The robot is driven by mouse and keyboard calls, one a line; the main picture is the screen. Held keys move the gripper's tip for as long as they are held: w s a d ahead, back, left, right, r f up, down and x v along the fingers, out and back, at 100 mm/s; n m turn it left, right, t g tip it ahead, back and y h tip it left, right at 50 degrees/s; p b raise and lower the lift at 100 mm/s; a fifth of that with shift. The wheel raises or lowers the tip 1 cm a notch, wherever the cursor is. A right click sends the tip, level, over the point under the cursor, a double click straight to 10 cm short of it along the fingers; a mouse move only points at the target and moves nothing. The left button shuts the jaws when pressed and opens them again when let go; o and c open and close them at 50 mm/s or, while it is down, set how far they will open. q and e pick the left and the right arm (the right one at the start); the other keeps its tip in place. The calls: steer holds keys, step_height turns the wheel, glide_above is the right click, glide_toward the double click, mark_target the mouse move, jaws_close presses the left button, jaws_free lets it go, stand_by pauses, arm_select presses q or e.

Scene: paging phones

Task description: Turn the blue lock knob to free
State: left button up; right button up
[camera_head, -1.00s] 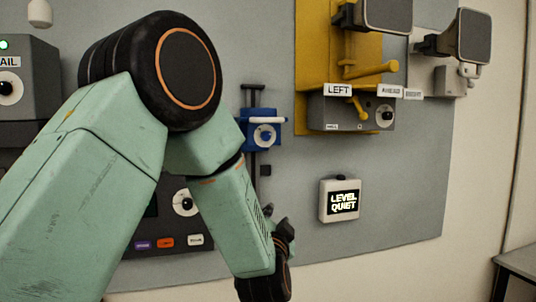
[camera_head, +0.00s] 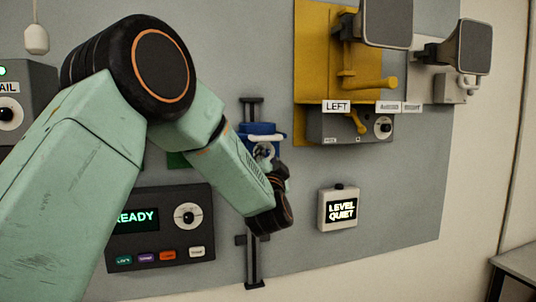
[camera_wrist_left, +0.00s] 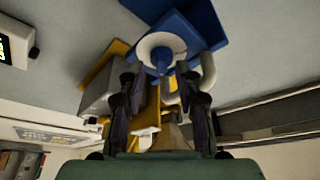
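The blue lock block (camera_head: 262,129) sits on a dark vertical rail on the grey wall panel. Its knob has a white ring face, partly hidden behind my left gripper (camera_head: 268,160) in the head view. In the left wrist view the blue block (camera_wrist_left: 205,22) shows at top, with the white ring (camera_wrist_left: 147,45) around a small blue knob (camera_wrist_left: 161,58). My left gripper (camera_wrist_left: 160,88) is open, its dark fingers spread below and either side of the ring. Nothing is seen between them; contact with the knob cannot be told. My right gripper is not in view.
A yellow bracket (camera_head: 318,60) with a speaker (camera_head: 385,22) and a grey box labelled LEFT (camera_head: 340,126) stand to the right. A LEVEL QUIET display (camera_head: 340,208) is lower right. A dark READY panel (camera_head: 160,252) lies below my arm.

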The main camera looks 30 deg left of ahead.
arm_select(q)
steer(key=shift+a+r, duration=0.15)
steer(key=shift+a, duration=0.15)
steer(key=shift+d, duration=0.1)
steer(key=shift+w+d, duration=0.1)
steer(key=shift+d, duration=0.1)
steer(key=shift+c, duration=1.4)
steer(key=shift+a, duration=0.15)
jaws_close()
